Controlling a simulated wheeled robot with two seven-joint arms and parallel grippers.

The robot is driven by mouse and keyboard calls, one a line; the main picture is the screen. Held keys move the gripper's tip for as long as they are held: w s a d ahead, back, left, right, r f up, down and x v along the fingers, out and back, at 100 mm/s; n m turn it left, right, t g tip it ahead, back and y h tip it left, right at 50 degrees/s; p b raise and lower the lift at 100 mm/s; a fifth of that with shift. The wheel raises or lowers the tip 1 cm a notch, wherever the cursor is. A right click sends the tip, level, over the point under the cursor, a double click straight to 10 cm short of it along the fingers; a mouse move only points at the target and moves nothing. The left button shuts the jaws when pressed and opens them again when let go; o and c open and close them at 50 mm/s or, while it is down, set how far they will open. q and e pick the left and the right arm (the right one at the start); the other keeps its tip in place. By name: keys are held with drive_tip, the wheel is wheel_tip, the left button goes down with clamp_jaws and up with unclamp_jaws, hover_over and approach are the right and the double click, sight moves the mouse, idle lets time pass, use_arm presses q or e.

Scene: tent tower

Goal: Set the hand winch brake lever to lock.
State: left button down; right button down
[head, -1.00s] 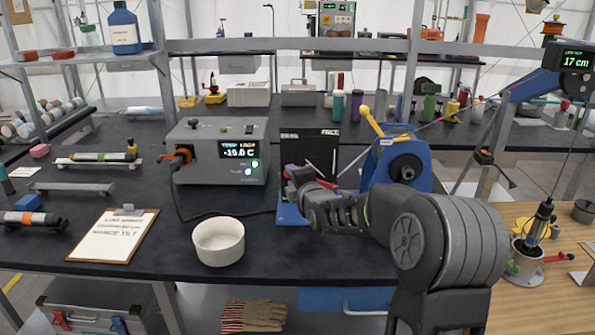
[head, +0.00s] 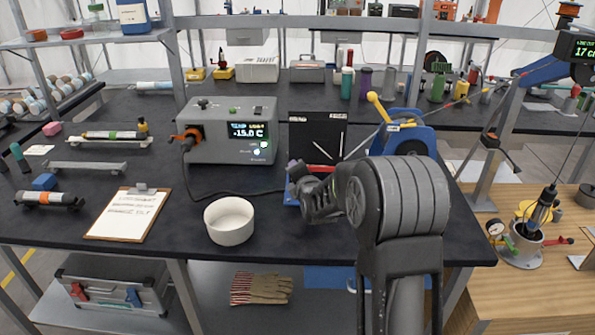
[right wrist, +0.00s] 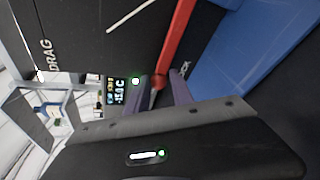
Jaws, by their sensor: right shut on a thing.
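The hand winch (head: 400,142) is blue with a yellow crank handle (head: 378,106) and stands at the bench's right. A black panel (head: 318,130) with white marks stands beside it. The red brake lever (right wrist: 177,38) shows in the right wrist view, its round end between my purple fingertips. The word DRAG is on the panel at left; a partly hidden label ending in "CK" lies just right of the lever's end. My left gripper is out of view.
A grey box with a display (head: 228,130) stands left of the panel, with a cable trailing toward my right gripper. A white bowl (head: 229,222) stands near the front edge. A clipboard (head: 128,214) lies further left. Dark bench top is clear between bowl and clipboard.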

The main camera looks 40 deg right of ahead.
drive_tip(key=c, duration=1.5)
unclamp_jaws()
drive_tip(key=shift+d+r, duration=0.2)
drive_tip(key=shift+r, duration=0.05)
drive_tip(key=shift+o, duration=1.3)
drive_tip(key=shift+a+f, duration=0.1)
drive_tip(key=shift+f, duration=0.05)
drive_tip(key=p+v, duration=0.1)
drive_tip(key=v, duration=0.7)
